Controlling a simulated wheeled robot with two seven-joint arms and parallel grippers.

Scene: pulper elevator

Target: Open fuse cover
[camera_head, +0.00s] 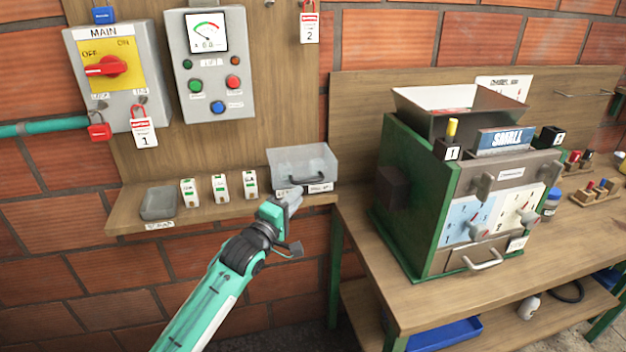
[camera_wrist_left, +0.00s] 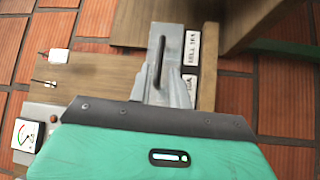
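The fuse cover (camera_head: 302,160) is a translucent grey box with a dark handle on its front. It sits at the right end of the wall shelf and looks closed. In the left wrist view a grey shape with a dark bar (camera_wrist_left: 157,62) appears to be the cover and its handle, beside white labels. My left gripper (camera_head: 292,196) is just below the cover's front edge, near the labels. I cannot tell whether it touches the cover. Its fingers are small and partly merge with the grey behind, so their opening is unclear. My right gripper is out of view.
Several white fuse-like blocks (camera_head: 220,188) and a grey tray (camera_head: 158,203) stand on the shelf, left of the cover. A MAIN switch box (camera_head: 105,72) and a meter box (camera_head: 210,65) hang above. A green machine (camera_head: 415,205) stands on the workbench at right.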

